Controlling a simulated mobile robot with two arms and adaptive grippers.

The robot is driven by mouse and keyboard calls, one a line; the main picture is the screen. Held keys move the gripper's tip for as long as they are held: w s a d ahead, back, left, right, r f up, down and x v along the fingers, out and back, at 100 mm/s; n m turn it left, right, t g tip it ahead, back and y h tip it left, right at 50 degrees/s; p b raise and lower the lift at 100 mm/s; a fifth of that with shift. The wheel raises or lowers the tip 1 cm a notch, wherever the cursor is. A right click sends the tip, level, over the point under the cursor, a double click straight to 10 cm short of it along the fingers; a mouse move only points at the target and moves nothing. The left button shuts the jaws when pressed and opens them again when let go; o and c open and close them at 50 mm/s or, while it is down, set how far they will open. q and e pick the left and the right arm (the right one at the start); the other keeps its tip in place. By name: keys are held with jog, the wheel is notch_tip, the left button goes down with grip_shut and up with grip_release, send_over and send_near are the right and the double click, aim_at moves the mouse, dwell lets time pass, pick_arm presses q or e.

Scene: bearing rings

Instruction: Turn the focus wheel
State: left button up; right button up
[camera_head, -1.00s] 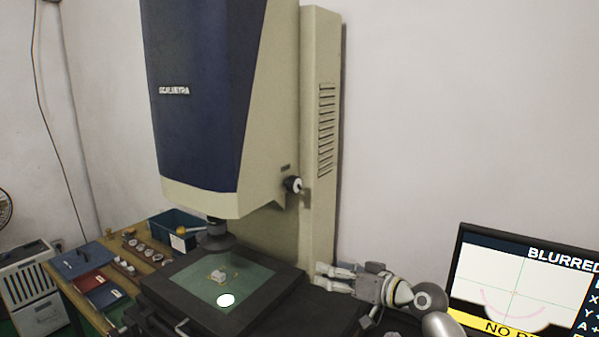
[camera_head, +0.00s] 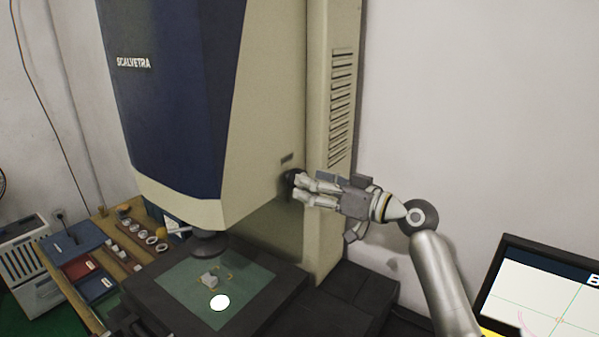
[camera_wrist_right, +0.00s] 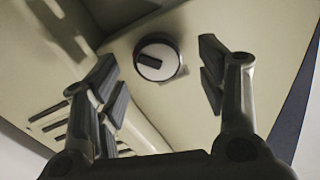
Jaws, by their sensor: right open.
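The focus wheel (camera_head: 290,176) is a small dark knob on the right side of the machine's beige head. In the right wrist view the focus wheel (camera_wrist_right: 156,58) shows a pale round face with a black bar across it. My right gripper (camera_head: 300,187) is at the wheel and partly hides it. In the wrist view the open fingers of my right gripper (camera_wrist_right: 160,85) stand to either side of the wheel, with gaps between them and it. My left gripper is out of view.
The measuring machine (camera_head: 170,110) fills the middle. Its stage (camera_head: 180,289) carries a small grey part (camera_head: 209,280) below the lens. A monitor (camera_head: 545,290) stands at the lower right. A wooden bench (camera_head: 128,262) with blue and red trays is at the left.

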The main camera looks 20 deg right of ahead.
jog(key=p+x, duration=0.1)
jog(key=x, duration=0.3)
jog(key=shift+f, duration=0.1)
jog(key=shift+c, duration=0.5)
jog(key=c, duration=0.9)
jog(key=n+b, duration=0.1)
jog(key=b, duration=0.4)
jog(key=shift+f+n, duration=0.2)
jog(key=shift+n, duration=0.2)
jog(key=shift+c, duration=0.2)
jog(key=shift+r+n+b, duration=0.2)
jog(key=shift+n+b, duration=0.2)
jog(key=shift+b, duration=0.05)
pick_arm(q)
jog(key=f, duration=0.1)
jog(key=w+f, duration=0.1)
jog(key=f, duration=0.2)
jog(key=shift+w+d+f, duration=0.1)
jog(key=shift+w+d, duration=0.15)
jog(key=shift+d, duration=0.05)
pick_arm(e)
jog(key=o, duration=1)
jog(key=shift+o, duration=0.2)
